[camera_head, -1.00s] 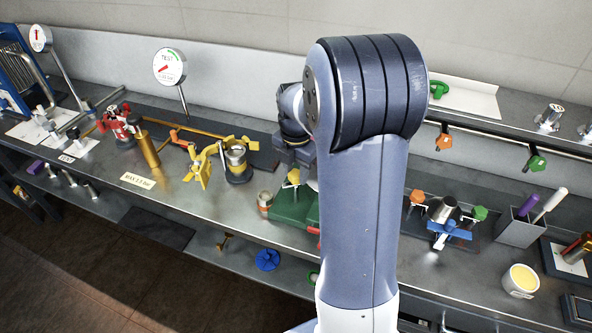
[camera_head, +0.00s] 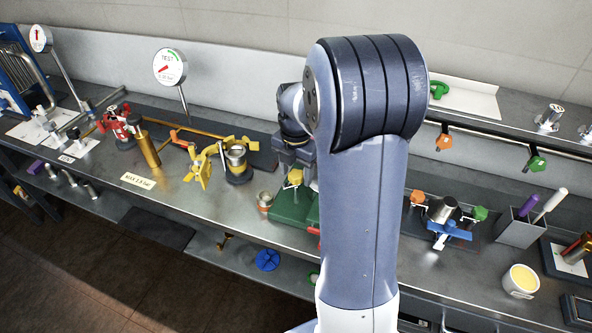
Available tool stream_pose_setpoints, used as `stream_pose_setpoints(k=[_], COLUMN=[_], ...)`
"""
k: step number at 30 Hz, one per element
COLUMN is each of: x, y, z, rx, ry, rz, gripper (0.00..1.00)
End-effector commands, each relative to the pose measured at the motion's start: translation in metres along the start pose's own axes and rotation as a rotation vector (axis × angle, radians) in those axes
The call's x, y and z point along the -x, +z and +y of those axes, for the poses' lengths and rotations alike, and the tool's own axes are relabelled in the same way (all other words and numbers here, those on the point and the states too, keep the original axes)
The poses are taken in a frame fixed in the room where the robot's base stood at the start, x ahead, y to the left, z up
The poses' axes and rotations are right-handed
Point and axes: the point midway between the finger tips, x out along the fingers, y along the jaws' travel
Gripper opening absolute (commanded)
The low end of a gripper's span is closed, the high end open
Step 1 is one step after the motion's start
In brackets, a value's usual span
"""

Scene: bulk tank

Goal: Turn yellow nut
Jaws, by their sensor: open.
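A small yellow part, which looks like the yellow nut (camera_head: 294,178), sits above a green block (camera_head: 289,206) at the middle of the bench. My gripper (camera_head: 296,170) points down just over it, with its fingers open. The fingertips are close to the yellow part. I cannot tell whether they touch it or reach around it. My arm hides the right side of the green block. Another yellow fitting with wing-like arms (camera_head: 201,167) stands further left, beside a round metal-topped part (camera_head: 236,161).
A red valve (camera_head: 118,122), a brass cylinder (camera_head: 148,149) and a test gauge (camera_head: 169,67) stand to the left. A small copper-and-silver cylinder (camera_head: 264,202) stands close left of the green block. A blue-handled fitting (camera_head: 447,230) and grey holder (camera_head: 519,226) are at right.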

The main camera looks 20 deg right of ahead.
Motion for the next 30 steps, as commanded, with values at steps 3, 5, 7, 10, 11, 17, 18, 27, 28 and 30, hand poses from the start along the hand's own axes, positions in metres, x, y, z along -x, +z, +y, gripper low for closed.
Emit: stream_pose_setpoints(k=[3, 5, 7, 10, 11, 17, 18, 27, 28, 30], x=[0.000, 0.000, 0.001, 0.010, 0.014, 0.054, 0.063, 0.104, 0.105, 0.107], y=[0.000, 0.000, 0.000, 0.000, 0.001, 0.001, 0.001, 0.000, 0.000, 0.000], z=[0.000, 0.000, 0.000, 0.000, 0.000, 0.000, 0.001, 0.000, 0.000, 0.000], rx=[0.000, 0.000, 0.000, 0.000, 0.000, 0.000, 0.000, 0.000, 0.000, 0.000], ry=[-0.001, -0.001, 0.000, 0.000, 0.002, 0.003, 0.003, 0.001, 0.001, 0.000], rz=[0.001, 0.001, 0.000, -0.001, -0.002, -0.003, -0.003, -0.001, -0.001, 0.000], gripper=[0.55, 0.55, 0.55, 0.55, 0.55, 0.55, 0.55, 0.55, 0.55, 0.55])
